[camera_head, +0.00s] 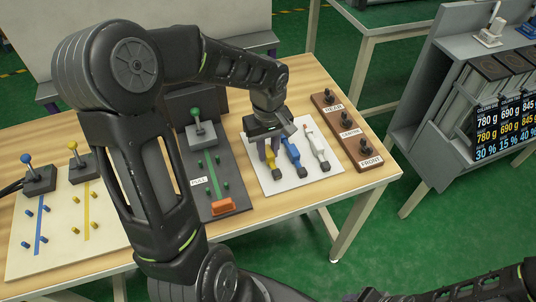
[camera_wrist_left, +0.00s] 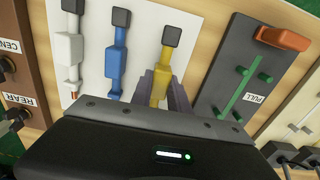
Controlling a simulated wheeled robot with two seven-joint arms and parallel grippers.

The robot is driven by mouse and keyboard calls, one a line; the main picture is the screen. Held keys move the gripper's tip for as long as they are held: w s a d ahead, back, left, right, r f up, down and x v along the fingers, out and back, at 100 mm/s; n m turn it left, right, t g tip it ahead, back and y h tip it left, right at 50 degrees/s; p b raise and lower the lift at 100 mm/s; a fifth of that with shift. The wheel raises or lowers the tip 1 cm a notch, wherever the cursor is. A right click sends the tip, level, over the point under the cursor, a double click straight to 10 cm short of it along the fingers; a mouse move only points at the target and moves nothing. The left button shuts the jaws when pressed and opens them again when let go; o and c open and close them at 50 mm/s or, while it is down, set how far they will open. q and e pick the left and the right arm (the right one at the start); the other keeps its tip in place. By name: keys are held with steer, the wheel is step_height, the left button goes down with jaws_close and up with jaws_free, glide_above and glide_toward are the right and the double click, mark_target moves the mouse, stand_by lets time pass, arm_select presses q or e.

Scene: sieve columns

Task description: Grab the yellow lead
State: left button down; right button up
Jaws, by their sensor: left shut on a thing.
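The yellow lead (camera_head: 275,170) lies on a white sheet, leftmost of three leads in the head view. It also shows in the left wrist view (camera_wrist_left: 167,58), with its dark end cap pointing away from the gripper. My left gripper (camera_head: 265,150) is low over the sheet and shut on the yellow lead, its fingers (camera_wrist_left: 160,88) on either side of the yellow body. The blue lead (camera_head: 291,155) and the white lead (camera_head: 316,146) lie beside it, apart from the fingers. My right gripper is out of view; a dark arm part shows at the bottom right.
A brown strip (camera_head: 350,135) with black posts labelled REAR, CENTRE and FRONT stands right of the white sheet (camera_head: 258,180). A grey board (camera_head: 225,175) with green pegs and an orange handle (camera_head: 223,206) lies left. A pale board (camera_head: 60,245) with blue and yellow pegs is farther left.

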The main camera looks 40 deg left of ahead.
mark_target(268, 150)
arm_select(q)
step_height(268, 150, up, 8)
stand_by(0.8)
